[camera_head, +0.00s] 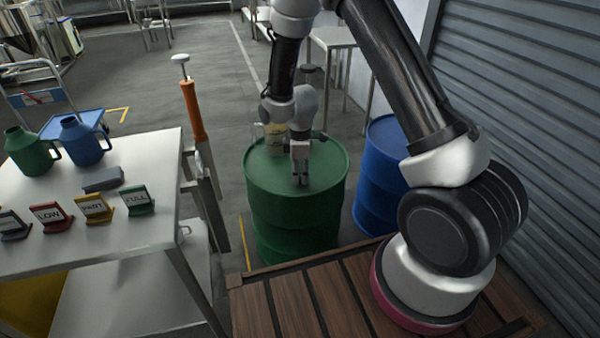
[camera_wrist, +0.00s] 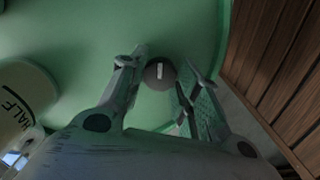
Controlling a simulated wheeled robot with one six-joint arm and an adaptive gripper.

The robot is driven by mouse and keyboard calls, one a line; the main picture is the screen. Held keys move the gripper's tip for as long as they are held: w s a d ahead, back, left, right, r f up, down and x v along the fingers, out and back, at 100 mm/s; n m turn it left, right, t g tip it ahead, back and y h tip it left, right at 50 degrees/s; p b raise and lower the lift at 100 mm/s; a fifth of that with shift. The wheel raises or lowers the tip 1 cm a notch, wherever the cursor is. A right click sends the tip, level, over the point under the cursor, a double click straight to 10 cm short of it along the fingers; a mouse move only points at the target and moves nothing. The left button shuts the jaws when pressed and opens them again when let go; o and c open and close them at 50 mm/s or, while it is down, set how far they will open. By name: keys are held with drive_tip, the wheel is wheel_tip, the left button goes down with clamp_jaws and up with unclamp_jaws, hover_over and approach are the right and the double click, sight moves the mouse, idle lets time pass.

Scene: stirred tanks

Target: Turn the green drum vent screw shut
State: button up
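The green drum (camera_head: 262,205) stands upright behind the wooden deck, and its green top (camera_wrist: 95,45) fills much of the wrist view. The vent screw (camera_wrist: 159,73) is a small dark round cap with a pale bar across its top, and the bar looks roughly upright in the wrist picture. My gripper (camera_head: 302,182) points down at the drum top in the head view, where it hides the screw. In the wrist view my gripper (camera_wrist: 162,66) is open, with one finger on each side of the screw. Gaps show on both sides, and I cannot tell the height.
A cream container (camera_wrist: 22,92) marked HALF is left in the wrist view; a pale object (camera_head: 275,137) shows behind my gripper. A blue drum (camera_head: 378,160) stands right. A white table (camera_head: 150,170) with jugs and signs stands left. The wooden deck (camera_head: 300,300) is in front.

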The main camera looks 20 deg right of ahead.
drive_tip(key=shift+m, duration=0.3)
drive_tip(key=shift+c, duration=0.3)
drive_tip(key=m, duration=0.3)
drive_tip(key=shift+m, duration=0.3)
drive_tip(key=m, duration=0.4)
drive_tip(key=shift+m, duration=0.3)
drive_tip(key=m, duration=0.9)
drive_tip(key=shift+a, duration=0.1)
drive_tip(key=o, duration=1)
